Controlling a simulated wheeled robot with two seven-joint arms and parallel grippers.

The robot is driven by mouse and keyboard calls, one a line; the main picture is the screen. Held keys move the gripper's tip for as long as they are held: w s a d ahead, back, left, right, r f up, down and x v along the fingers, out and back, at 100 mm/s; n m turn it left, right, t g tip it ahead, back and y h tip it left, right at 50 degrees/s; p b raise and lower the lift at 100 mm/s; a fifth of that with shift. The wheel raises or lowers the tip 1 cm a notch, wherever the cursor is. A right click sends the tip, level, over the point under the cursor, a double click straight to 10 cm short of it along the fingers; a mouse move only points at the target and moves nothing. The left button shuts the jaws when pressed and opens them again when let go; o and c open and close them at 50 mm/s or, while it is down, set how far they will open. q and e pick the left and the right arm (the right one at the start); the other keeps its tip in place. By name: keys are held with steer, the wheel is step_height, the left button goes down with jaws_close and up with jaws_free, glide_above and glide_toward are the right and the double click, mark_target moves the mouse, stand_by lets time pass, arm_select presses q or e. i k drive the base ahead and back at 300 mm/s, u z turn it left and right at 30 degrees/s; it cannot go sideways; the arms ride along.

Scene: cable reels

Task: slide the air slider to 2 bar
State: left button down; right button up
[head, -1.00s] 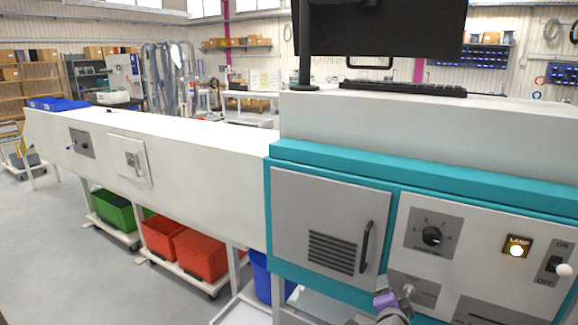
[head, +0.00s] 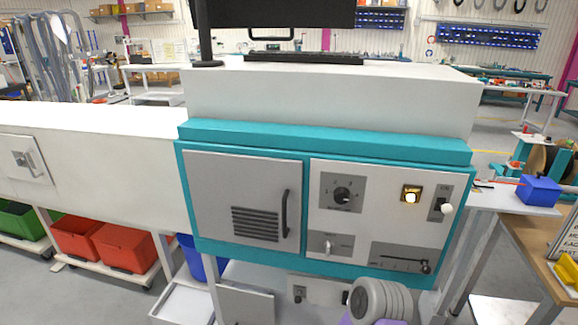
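The air slider (head: 402,259) is a dark grey plate with a horizontal slot, low on the right of the teal-framed control panel in the head view. Its dark knob (head: 425,267) stands near the right end of the slot. The scale marks are too small to read. A grey, ribbed part of my own arm with some purple shows at the bottom edge, below and left of the slider and apart from it in the picture. The fingers of my grippers are not in view.
The panel also has a rotary dial (head: 342,194), a lit lamp (head: 411,197), an ON/OFF switch (head: 439,204) and a small toggle (head: 327,245). A vented door (head: 244,204) is shut on the left. A table with a blue bin (head: 539,190) stands at the right.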

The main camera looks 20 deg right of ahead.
mark_target(426, 270)
steer(key=z, duration=1.35)
